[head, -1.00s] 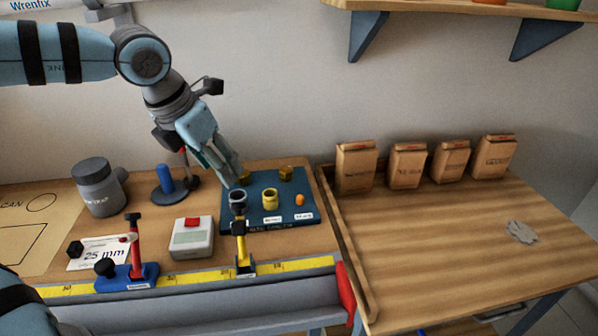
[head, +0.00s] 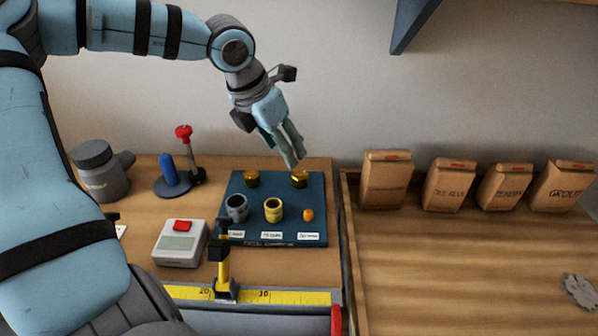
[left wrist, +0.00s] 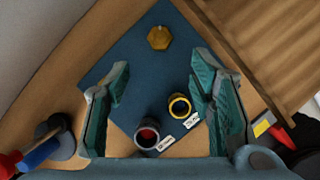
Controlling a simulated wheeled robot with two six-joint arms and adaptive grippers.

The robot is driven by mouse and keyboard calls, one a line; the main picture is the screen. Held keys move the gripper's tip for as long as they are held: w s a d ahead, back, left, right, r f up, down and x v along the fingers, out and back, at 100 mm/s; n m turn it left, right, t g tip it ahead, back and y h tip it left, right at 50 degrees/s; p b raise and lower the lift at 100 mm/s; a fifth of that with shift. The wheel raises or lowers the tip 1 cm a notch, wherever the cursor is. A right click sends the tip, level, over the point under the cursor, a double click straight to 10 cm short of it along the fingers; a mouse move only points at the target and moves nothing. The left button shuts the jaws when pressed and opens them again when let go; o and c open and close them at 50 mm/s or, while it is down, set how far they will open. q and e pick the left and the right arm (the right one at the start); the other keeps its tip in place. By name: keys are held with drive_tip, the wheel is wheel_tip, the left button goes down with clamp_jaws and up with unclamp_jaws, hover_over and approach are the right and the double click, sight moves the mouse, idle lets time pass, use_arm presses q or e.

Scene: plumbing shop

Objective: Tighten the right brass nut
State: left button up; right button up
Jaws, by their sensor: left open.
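The right brass nut (head: 299,178) sits at the back right of a blue board (head: 287,238); its gold hexagonal head shows in the left wrist view (left wrist: 159,38). The left brass nut (head: 251,179) is on the board's back left; in the left wrist view I cannot make it out. My left gripper (head: 294,160) is open above the board, its fingertips close above the right nut in the head view. In the left wrist view its fingers (left wrist: 167,92) stand wide apart with nothing between them, and the nut lies beyond them. My right gripper is not in view.
On the board stand a grey cup (head: 237,209), a yellow cup (head: 273,211) and an orange piece (head: 308,215). A white device (head: 180,251), a blue-and-red stand (head: 171,187) and a grey jar (head: 98,178) are left. Paper bags (head: 385,181) stand on the wooden top right.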

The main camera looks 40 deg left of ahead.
sight(297, 176)
use_arm(q)
drive_tip(key=b+x, duration=0.1)
drive_tip(key=x, duration=0.8)
drive_tip(key=shift+w+f, duration=0.25)
drive_tip(key=shift+f, duration=0.35)
drive_tip(key=shift+r, duration=0.1)
drive_tip(key=shift+c, duration=0.6)
drive_tip(key=c, duration=1.1)
drive_tip(key=shift+o, duration=0.3)
